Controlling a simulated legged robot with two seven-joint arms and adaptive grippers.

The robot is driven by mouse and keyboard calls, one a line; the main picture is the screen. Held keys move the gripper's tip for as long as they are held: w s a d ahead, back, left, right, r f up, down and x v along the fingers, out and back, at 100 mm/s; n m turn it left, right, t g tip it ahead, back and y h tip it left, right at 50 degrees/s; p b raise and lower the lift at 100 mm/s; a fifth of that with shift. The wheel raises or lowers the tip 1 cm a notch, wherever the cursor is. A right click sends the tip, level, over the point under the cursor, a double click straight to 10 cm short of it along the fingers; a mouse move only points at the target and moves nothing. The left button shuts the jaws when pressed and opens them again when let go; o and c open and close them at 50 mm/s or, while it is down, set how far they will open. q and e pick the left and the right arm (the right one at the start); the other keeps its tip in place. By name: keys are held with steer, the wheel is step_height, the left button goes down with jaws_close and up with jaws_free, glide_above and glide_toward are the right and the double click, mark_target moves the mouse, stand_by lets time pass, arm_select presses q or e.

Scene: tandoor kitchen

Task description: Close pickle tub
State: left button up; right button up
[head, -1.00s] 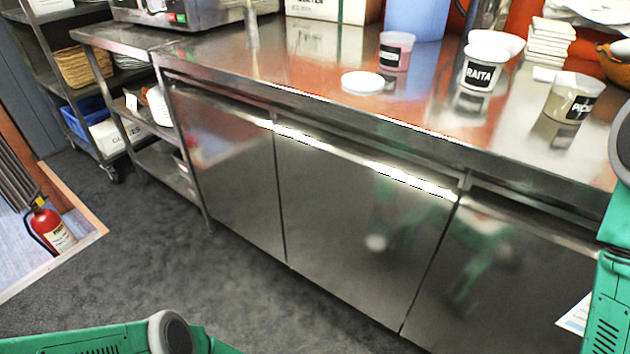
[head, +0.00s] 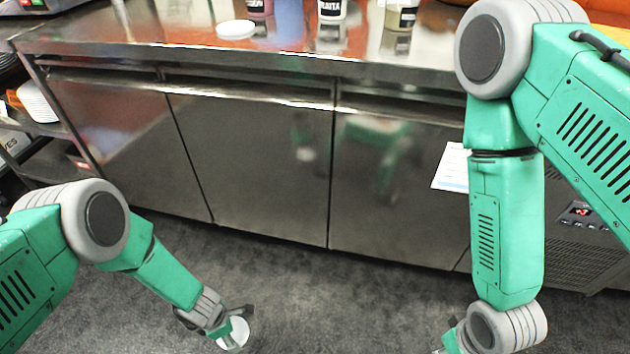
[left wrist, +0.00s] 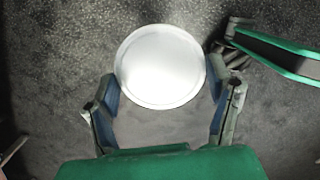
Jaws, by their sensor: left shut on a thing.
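The pickle tub (head: 400,15) stands on the steel counter at the top edge of the head view; its rim is cut off and its dark label is only partly seen. My left gripper (head: 232,332) is low over the floor in front of the counter, well below the tub. It is shut on a round white lid (head: 238,331). In the left wrist view the lid (left wrist: 160,66) sits between the two fingers of the left gripper (left wrist: 165,92). My right gripper (head: 446,345) barely shows at the bottom edge, and its fingers are mostly cut off.
Another white lid (head: 236,30) lies on the counter (head: 180,35) near its front edge. A raita tub (head: 331,12) and a pinkish-red tub (head: 260,8) stand left of the pickle tub. Steel cabinet doors (head: 260,165) face me. The floor (head: 340,300) before them is clear.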

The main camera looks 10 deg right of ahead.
arm_select(q)
steer(key=w+a+r+m, duration=0.2)
steer(key=r+m, duration=0.5)
steer(key=r, duration=0.7)
steer(key=w+a+r+m+g+y, duration=0.1)
steer(key=r+m, duration=0.6)
steer(key=r, duration=0.7)
steer(key=w+a+r+m, duration=0.3)
steer(key=r+m, duration=0.4)
steer(key=r, duration=0.7)
steer(key=shift+w+a+g, duration=0.4)
steer(key=shift+w, duration=0.2)
arm_select(e)
steer(key=shift+s+a, duration=0.1)
steer(key=shift+s, duration=0.05)
arm_select(q)
steer(key=shift+d, duration=0.1)
arm_select(e)
steer(key=o, duration=0.4)
arm_select(q)
steer(key=shift+f, duration=0.1)
arm_select(e)
steer(key=shift+o, duration=0.3)
